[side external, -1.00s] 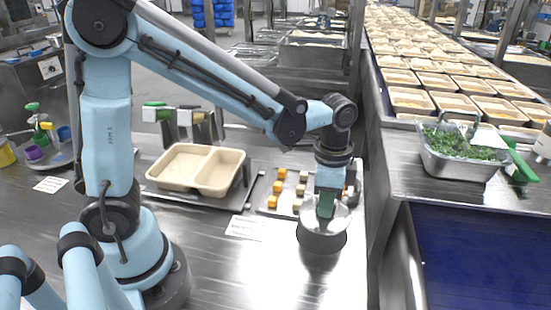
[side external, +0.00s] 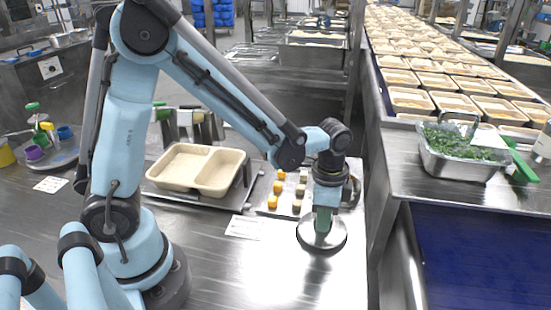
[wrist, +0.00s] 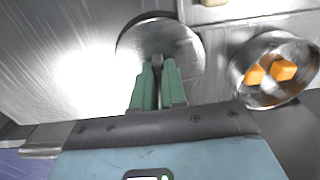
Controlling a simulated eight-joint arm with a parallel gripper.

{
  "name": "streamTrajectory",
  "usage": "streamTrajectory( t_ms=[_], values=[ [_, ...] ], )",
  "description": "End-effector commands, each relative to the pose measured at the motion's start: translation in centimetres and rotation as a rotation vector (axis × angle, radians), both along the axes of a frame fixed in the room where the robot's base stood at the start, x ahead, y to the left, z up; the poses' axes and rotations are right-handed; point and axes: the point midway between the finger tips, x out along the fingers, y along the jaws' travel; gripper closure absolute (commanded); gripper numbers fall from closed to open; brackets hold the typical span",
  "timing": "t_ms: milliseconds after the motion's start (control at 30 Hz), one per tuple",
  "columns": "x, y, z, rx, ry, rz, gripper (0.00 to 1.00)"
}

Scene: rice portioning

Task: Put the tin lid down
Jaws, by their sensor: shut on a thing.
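The tin lid (side external: 308,238), a round flat silvery disc, lies at or very near the steel table top in the side external view. It also shows in the wrist view (wrist: 188,42), ahead of my fingers. My gripper (side external: 322,226) points straight down over its middle. Its green fingers (wrist: 158,64) are shut on the lid's centre; the grip point itself is hard to see. An open round metal tin (wrist: 241,72) with orange cubes (wrist: 283,70) inside stands right of the lid in the wrist view. My wrist mostly hides it in the side view.
A beige two-compartment tray (side external: 196,165) stands left of the lid. A flat steel tray with yellow, orange and pale cubes (side external: 273,202) lies just behind the lid. The table front is clear. A steel pan of greens (side external: 462,160) is on the right counter.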

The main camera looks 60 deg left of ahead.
Motion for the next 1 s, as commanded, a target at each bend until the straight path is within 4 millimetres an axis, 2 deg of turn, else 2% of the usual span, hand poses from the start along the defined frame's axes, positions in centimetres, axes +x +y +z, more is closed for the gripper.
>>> streamTrajectory(
  t_ms=[67, 100, 233, 533, 667, 1000],
  values=[
    [0.0, 0.0, -0.2, 0.000, 0.000, 0.000, 1.00],
    [0.0, 0.0, -0.2, 0.000, 0.000, 0.000, 0.82],
    [0.0, 0.0, -0.2, 0.000, 0.000, 0.000, 0.63],
    [0.0, 0.0, -0.1, 0.000, 0.000, 0.000, 0.63],
    [0.0, 0.0, 0.7, 0.000, 0.000, 0.000, 0.63],
    [0.0, 0.0, 5.8, 0.000, 0.000, 0.000, 0.63]
  ],
)
